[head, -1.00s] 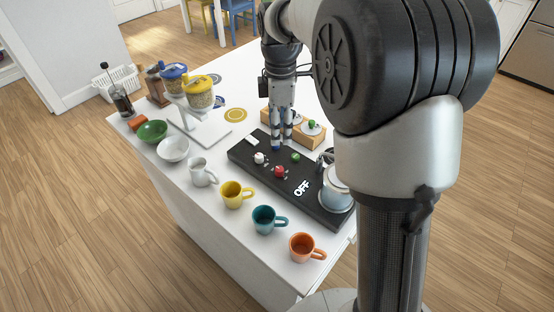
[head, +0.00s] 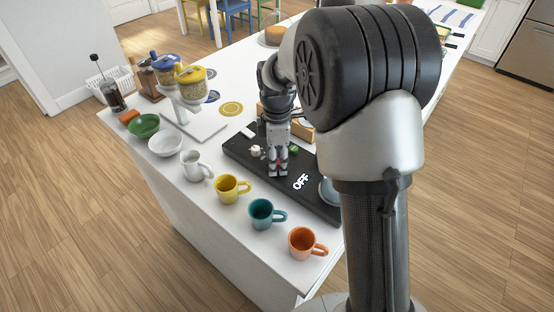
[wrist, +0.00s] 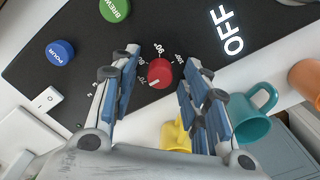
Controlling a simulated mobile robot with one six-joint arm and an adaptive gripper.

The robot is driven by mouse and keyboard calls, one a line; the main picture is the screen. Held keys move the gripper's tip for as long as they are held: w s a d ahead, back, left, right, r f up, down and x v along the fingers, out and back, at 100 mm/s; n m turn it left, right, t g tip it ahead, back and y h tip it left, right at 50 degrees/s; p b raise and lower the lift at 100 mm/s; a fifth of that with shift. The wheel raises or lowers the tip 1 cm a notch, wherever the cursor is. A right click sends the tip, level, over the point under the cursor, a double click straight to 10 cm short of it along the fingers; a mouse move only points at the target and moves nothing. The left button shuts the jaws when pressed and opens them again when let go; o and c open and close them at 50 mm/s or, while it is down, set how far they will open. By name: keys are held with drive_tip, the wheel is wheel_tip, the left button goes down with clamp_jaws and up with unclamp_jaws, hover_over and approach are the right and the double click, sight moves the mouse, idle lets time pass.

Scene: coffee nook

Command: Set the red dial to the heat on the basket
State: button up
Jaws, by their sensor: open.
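The red dial (wrist: 160,73) is on the black panel (wrist: 95,25), between my open fingers in the wrist view. Its white mark points to the lower left, and a scale of numbers including 80, 90 and 100 curves round it. My gripper (wrist: 158,62) is open, with one finger on each side of the dial; I cannot tell whether they touch it. In the head view my gripper (head: 278,173) points down over the panel and mostly hides the dial.
A blue POUR dial (wrist: 60,52), a green dial (wrist: 114,8) and a white switch (wrist: 44,99) are on the panel. The panel shows OFF (head: 301,182). Yellow (head: 227,188), teal (head: 261,213) and orange (head: 302,243) mugs line the counter's front edge.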

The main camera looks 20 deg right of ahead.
clamp_jaws()
idle(0.5)
